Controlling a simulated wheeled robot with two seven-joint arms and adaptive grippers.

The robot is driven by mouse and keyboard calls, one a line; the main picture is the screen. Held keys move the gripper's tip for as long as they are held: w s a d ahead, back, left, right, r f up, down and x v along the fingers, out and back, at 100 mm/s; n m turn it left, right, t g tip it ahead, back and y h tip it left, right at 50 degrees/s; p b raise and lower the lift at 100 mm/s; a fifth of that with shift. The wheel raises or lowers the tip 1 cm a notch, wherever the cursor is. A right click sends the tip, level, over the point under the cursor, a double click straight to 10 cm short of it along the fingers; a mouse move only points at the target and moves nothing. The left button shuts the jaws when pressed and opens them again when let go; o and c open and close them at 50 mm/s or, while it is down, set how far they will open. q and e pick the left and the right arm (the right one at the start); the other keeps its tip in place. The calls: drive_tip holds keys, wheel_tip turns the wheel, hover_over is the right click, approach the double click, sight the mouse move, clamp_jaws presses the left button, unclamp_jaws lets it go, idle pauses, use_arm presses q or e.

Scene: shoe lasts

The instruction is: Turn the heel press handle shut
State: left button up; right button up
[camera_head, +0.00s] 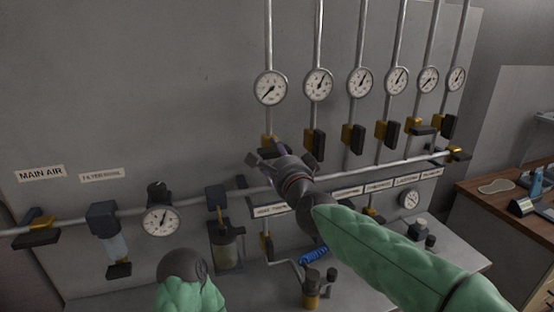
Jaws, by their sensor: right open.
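My right gripper (277,158) is open at the leftmost valve (268,140) of the upper row, below the leftmost gauge (270,87). Its fingers are spread near the valve's dark handle, which the gripper mostly hides. I cannot tell whether they touch or how far the handle is turned. The small label (270,210) below this pipe is too blurred to read, so I cannot confirm that it is the heel press valve. My left arm shows only as a green sleeve and rounded grey joint at the bottom; its gripper is not visible.
Neighbouring valves with black handles (314,143) stand close to the right under their gauges. A horizontal pipe (359,170) runs just below. The main air valve (38,230), filter (113,240) and regulator gauge (161,221) are left. A wooden bench (500,205) is right.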

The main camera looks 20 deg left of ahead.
drive_tip(key=v, duration=1.2)
